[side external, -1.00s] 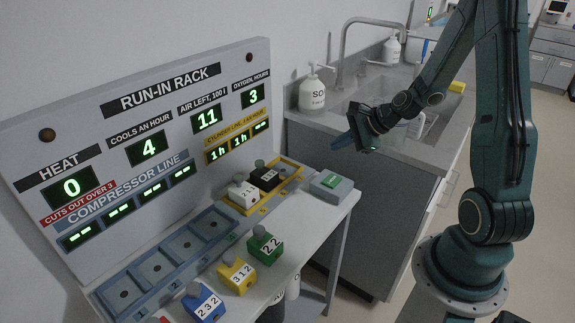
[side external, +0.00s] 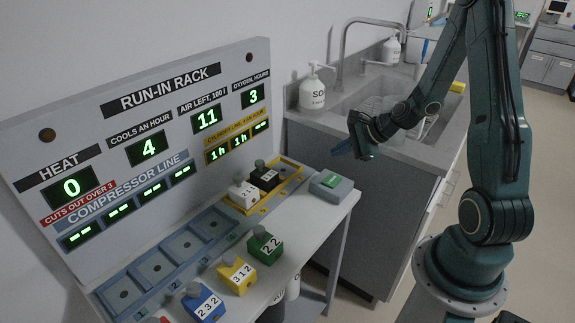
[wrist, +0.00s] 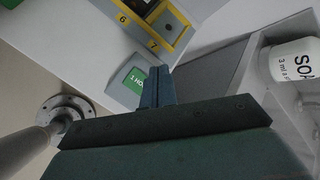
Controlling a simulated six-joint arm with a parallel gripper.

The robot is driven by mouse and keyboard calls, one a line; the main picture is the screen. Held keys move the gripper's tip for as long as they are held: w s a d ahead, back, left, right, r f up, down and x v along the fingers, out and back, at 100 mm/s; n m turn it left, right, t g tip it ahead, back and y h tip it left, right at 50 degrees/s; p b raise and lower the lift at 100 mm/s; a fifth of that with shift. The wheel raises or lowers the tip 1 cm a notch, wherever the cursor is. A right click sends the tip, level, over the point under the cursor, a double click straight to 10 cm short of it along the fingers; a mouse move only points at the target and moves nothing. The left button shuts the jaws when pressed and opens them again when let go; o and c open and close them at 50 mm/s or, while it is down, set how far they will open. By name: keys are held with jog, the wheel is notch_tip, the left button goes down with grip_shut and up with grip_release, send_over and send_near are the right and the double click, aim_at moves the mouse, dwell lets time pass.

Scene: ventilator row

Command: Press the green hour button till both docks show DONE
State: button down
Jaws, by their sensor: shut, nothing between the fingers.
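The green hour button (side external: 331,181) sits on a grey box (side external: 343,189) at the bench's right end. In the wrist view the button (wrist: 137,80) reads "1 HO", partly covered by my fingers. My gripper (side external: 339,150) is shut and empty, above the button and apart from it in the side view. The yellow cylinder dock tray (side external: 289,184) holds a white block (side external: 243,194) and a black block (side external: 264,178). Above them the yellow cylinder display (side external: 236,142) shows 1h, 1h and a dash. No DONE shows.
Blue, yellow and green numbered blocks stand along the bench front. The blue-grey compressor dock tray (side external: 167,257) looks empty. The panel reads heat 0, cools 4, air 11, oxygen 3. A soap bottle (side external: 313,92) and sink lie behind the gripper.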

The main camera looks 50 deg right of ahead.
aim_at(336, 181)
jog(key=shift+f, duration=3.3)
jog(key=shift+f, duration=0.8)
dwell(0.5)
jog(key=shift+r, duration=0.75)
jog(key=shift+r, duration=0.1)
dwell(0.4)
jog(key=shift+r, duration=2.45)
